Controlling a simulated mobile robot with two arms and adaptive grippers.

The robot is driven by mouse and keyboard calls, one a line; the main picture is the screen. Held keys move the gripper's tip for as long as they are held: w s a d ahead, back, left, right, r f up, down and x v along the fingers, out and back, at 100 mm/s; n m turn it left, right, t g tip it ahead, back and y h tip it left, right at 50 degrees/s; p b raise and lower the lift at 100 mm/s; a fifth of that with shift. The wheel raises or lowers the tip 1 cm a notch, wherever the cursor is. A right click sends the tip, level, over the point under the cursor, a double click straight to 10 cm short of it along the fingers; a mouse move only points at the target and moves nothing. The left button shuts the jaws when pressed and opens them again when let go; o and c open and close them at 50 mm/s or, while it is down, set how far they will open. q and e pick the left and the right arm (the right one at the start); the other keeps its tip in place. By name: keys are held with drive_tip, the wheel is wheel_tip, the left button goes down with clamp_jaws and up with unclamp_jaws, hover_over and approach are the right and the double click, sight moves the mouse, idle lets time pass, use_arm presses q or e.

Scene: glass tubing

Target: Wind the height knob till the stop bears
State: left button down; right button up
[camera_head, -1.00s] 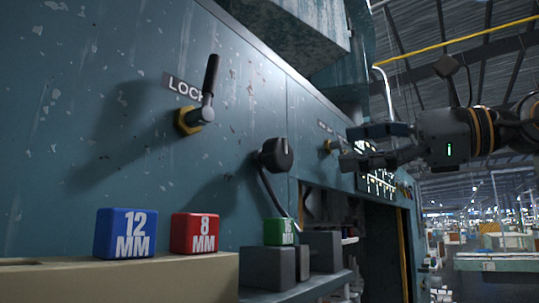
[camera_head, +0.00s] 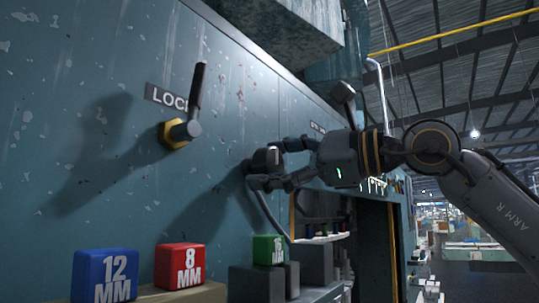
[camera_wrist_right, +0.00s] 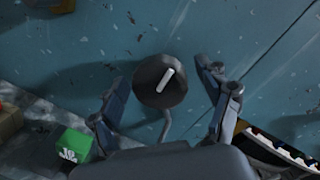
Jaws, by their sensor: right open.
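A round black knob (camera_head: 264,161) stands out from the teal machine panel, with a dark cable or rod curving down beneath it. In the right wrist view the knob (camera_wrist_right: 160,82) shows a white pointer bar tilted up to the right. My right gripper (camera_head: 274,165) has its fingers open on either side of the knob. In the wrist view a gap shows between the knob and each finger, so the gripper (camera_wrist_right: 162,78) is not closed on it. No height label or stop can be made out. My left gripper is out of view.
A lever (camera_head: 196,95) on a brass hex nut (camera_head: 173,134) sits up left beside a LOCK plate (camera_head: 166,97). Below are a blue 12 MM block (camera_head: 104,276), a red 8 MM block (camera_head: 179,266), a green block (camera_head: 268,249) and dark grey blocks (camera_head: 257,284).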

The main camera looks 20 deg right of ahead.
drive_tip(key=shift+w+a, duration=0.15)
drive_tip(key=shift+a, duration=0.05)
drive_tip(key=c, duration=1.2)
drive_tip(key=shift+o, duration=0.2)
drive_tip(key=shift+f, duration=0.1)
